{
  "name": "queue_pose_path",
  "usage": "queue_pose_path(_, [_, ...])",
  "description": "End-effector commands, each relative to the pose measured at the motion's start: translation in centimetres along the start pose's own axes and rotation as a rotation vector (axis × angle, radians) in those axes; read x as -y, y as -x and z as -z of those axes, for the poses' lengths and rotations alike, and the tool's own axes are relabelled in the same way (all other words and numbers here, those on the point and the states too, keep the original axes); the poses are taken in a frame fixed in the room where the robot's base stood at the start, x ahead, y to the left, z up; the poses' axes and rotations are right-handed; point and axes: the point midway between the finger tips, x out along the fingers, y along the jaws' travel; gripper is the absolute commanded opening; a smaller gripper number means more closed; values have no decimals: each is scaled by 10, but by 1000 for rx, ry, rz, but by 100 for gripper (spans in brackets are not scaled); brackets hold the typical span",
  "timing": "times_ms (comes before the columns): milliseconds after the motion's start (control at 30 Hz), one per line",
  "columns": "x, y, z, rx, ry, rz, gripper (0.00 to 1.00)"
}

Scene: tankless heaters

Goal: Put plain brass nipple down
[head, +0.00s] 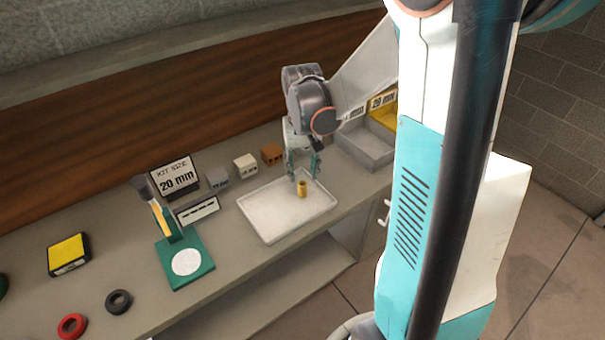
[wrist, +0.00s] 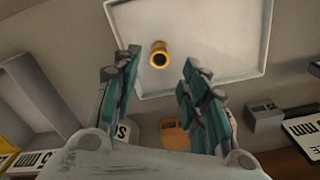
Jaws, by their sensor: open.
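The plain brass nipple (head: 302,189) stands upright in the white tray (head: 270,222), near the tray's right end in the head view. In the wrist view the nipple (wrist: 160,54) shows its dark open bore and lies just beyond and between my fingertips. The tray (wrist: 240,30) shows behind it there. My gripper (head: 303,177) is open above the tray's far right part. In the wrist view its two teal fingers (wrist: 160,62) are spread apart, with clear gaps on both sides of the nipple. It holds nothing.
Grey and yellow bins (head: 362,143) stand right of the tray. Small grey, white and orange blocks (head: 245,165) line its back. A "KIT SIZE 20 mm" sign (head: 175,176) and a green stand (head: 186,262) are to the left. Black and red rings (head: 118,301) lie at front left.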

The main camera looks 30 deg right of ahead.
Motion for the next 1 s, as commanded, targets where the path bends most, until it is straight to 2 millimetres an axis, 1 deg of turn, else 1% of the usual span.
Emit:
queue_pose_path(33, [0, 16, -1, 0, 0, 0, 40])
queue_pose_path(100, [0, 30, -1, 0, 0, 0, 40])
queue_pose_path(200, [0, 47, 0, 0, 0, 0, 40])
queue_pose_path(333, [0, 63, 0, 0, 0, 0, 40])
queue_pose_path(500, [0, 72, 0, 0, 0, 0, 40])
queue_pose_path(833, [0, 73, 0, -1, 1, 1, 40])
queue_pose_path(933, [7, 80, -3, -19, 19, 11, 40])
queue_pose_path(1000, [20, 92, -7, -50, 51, 30, 40])
